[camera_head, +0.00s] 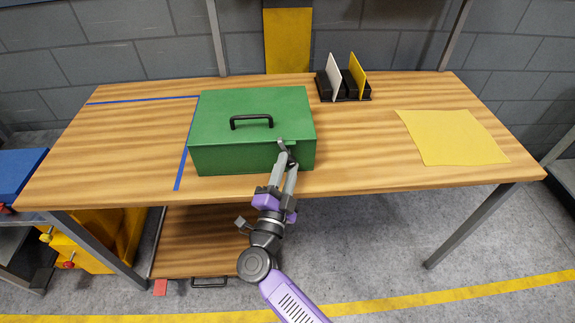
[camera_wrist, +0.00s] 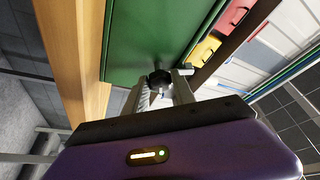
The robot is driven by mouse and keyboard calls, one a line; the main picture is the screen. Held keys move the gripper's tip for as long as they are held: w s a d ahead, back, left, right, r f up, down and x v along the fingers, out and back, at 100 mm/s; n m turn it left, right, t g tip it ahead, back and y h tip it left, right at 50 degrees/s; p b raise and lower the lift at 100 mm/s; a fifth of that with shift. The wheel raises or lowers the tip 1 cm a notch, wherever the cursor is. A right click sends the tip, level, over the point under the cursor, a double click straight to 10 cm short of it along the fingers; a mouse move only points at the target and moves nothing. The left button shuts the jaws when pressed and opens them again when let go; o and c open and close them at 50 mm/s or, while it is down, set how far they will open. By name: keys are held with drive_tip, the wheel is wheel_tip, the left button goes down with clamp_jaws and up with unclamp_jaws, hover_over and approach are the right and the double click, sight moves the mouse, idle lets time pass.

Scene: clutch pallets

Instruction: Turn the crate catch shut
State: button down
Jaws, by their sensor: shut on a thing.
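A green crate (camera_head: 220,140) with a black top handle (camera_head: 251,121) stands on the wooden table, its lid down. My gripper (camera_head: 287,160) is at the right part of the crate's front face. In the wrist view, the green crate face (camera_wrist: 140,45) lies ahead, and the catch, a dark round knob with a light tip (camera_wrist: 160,78), sits between my fingers (camera_wrist: 163,92). My gripper is shut on the catch. My fingers hide part of it, and I cannot tell its exact turn angle.
A black rack (camera_head: 344,86) with a white and a yellow plate stands behind the crate to the right. A yellow sheet (camera_head: 452,137) lies at the table's right. Blue tape (camera_head: 182,168) marks the left. The table (camera_head: 350,150) is clear between crate and sheet.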

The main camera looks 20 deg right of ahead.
drive_tip(key=shift+r+m+g+p, duration=0.1)
drive_tip(key=shift+m+g+p, duration=0.75)
drive_tip(key=shift+m, duration=1.65)
drive_tip(key=c, duration=1)
unclamp_jaws()
drive_tip(key=shift+c, duration=0.2)
drive_tip(key=shift+a, duration=0.1)
drive_tip(key=b+v, duration=0.1)
drive_tip(key=v, duration=0.6)
drive_tip(key=shift+s+a, duration=0.2)
drive_tip(key=shift+s, duration=0.15)
drive_tip(key=shift+r, duration=0.1)
